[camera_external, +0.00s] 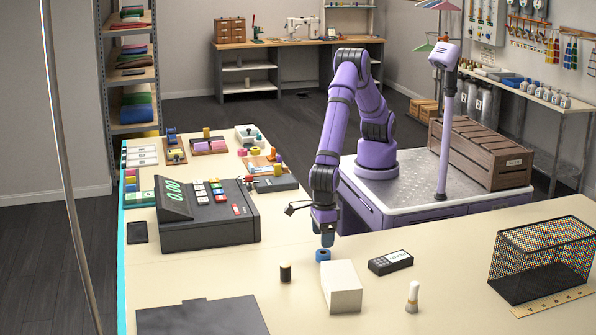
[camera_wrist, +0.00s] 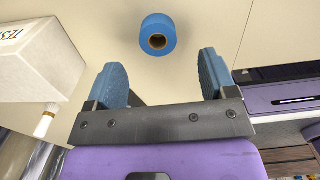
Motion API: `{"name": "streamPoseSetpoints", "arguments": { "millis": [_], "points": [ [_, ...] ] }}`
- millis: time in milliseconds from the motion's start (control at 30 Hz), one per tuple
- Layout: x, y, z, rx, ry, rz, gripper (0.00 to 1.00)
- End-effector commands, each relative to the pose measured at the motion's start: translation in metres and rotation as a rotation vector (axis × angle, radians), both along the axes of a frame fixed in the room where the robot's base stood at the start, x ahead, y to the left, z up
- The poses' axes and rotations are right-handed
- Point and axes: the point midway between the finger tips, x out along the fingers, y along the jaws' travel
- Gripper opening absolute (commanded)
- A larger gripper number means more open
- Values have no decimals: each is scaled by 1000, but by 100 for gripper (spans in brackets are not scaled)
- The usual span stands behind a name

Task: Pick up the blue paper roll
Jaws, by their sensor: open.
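The blue paper roll (camera_external: 323,255) stands on the cream tabletop, just behind a white box. In the wrist view the roll (camera_wrist: 157,35) shows at the top centre, with a brown core and a dark hole. My gripper (camera_external: 327,238) is above the roll in the external view and partly overlaps it there. In the wrist view its two blue fingers (camera_wrist: 165,85) are spread apart with nothing between them. The roll lies beyond the fingertips in that view, apart from them.
The white box (camera_external: 342,287) stands close to the roll. A cash register (camera_external: 207,220) is at left, a mesh basket (camera_external: 543,262) at right.

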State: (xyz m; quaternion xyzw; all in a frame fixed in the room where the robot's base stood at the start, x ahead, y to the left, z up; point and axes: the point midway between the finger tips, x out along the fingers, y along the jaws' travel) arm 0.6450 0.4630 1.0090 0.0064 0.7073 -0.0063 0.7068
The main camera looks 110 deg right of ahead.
Motion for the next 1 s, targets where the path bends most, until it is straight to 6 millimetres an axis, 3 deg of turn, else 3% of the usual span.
{"name": "streamPoseSetpoints", "arguments": {
  "millis": [267, 600, 833, 1000],
  "points": [
    [0, 1, -20, -1, 0, 0, 78],
    [-1, 4, -62, -1, -1, -2, 78],
    [0, 4, -64, 0, -1, -2, 78],
    [0, 3, -63, 0, -1, -2, 39]
  ]
}}
